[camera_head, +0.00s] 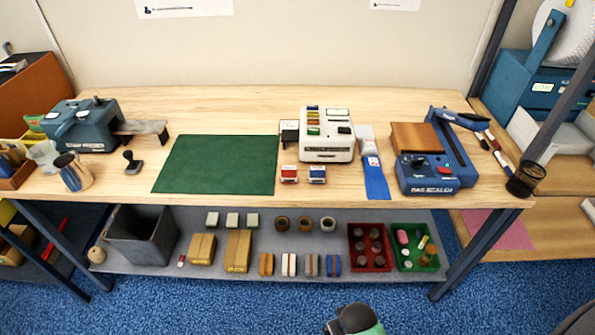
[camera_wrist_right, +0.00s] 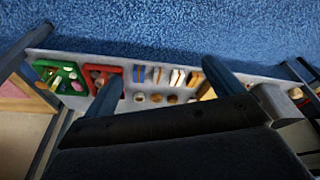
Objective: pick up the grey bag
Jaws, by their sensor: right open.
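A small grey bag (camera_head: 366,138) lies on the table between the white machine and the blue bag sealer, at the back end of a flat blue strip (camera_head: 376,182) with a white label. Where the bag ends and the strip begins is hard to tell. My right gripper (camera_wrist_right: 163,86) shows in the right wrist view, its two fingers wide apart with nothing between them. It points towards the lower shelf and floor, away from the bag, which is not visible in that view. My left gripper is not in view.
The white machine (camera_head: 327,137) stands left of the bag; the bag sealer (camera_head: 425,175) stands close on its right. A green mat (camera_head: 217,164) lies bare. The lower shelf (camera_head: 340,262) holds a grey bin (camera_head: 142,237), a red tray (camera_head: 369,265) and a green tray (camera_head: 426,266).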

